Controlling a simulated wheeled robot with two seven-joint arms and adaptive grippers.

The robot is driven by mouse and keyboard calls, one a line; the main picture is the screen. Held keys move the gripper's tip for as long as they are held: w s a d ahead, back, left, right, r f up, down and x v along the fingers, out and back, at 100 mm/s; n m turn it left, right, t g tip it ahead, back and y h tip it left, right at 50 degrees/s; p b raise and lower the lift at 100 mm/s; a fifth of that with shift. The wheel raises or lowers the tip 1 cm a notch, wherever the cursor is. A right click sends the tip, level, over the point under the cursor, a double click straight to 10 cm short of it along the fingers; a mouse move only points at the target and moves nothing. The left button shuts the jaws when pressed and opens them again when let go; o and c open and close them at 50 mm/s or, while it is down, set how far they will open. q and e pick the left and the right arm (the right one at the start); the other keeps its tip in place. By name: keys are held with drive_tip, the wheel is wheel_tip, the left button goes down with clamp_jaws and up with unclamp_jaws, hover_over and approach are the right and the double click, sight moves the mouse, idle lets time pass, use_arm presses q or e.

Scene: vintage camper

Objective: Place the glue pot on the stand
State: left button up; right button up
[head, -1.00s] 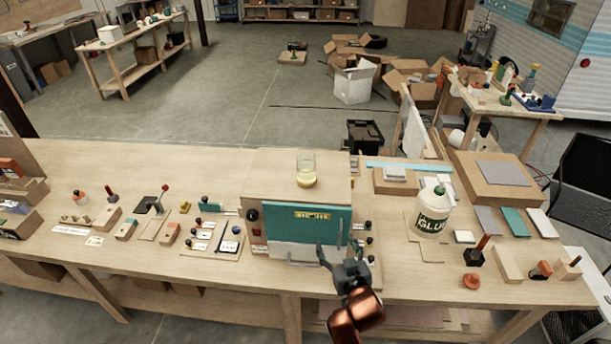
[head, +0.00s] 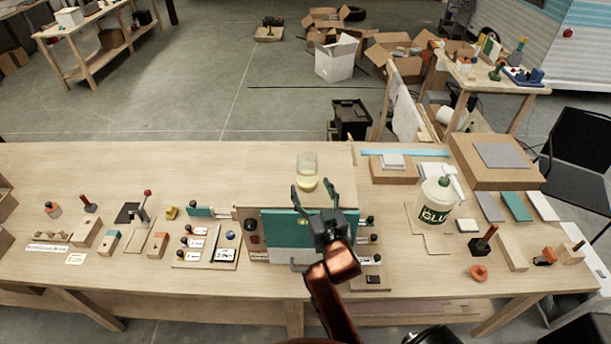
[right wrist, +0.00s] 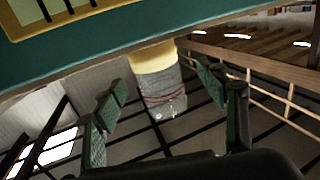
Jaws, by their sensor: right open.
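A clear glass jar with yellow glue in its bottom, which looks like the glue pot (head: 307,172), stands upright on the wooden top (head: 265,175) behind a teal panel (head: 275,226). My right gripper (head: 315,190) is open and empty, just in front of the jar and over the teal panel. In the right wrist view, the jar (right wrist: 160,88) shows beyond and between the spread fingers (right wrist: 165,90), with a gap to each. It appears upside down there. I cannot tell which thing is the stand. My left gripper is not in view.
A white bottle marked GLUE (head: 436,202) stands to the right on a thin beige board (head: 436,242). A wooden box with a grey pad (head: 500,156) is at the back right. Small knobs and blocks lie left of the teal panel.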

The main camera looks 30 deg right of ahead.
sight(310, 182)
drive_tip(key=p+x, duration=0.1)
drive_tip(key=x, duration=0.2)
drive_tip(key=shift+w+d+r, duration=0.1)
drive_tip(key=shift+w+d, duration=0.05)
drive_tip(key=shift+d, duration=0.05)
drive_tip(key=p+x, duration=0.1)
drive_tip(key=x, duration=0.1)
drive_tip(key=shift+w+d, duration=0.2)
drive_tip(key=shift+f, duration=0.2)
drive_tip(key=c, duration=0.8)
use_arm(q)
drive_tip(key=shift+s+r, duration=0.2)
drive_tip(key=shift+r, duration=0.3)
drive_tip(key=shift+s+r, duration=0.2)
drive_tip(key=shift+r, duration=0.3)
use_arm(e)
drive_tip(key=c, duration=0.7)
drive_tip(key=shift+r, duration=0.15)
drive_tip(key=shift+c, duration=0.2)
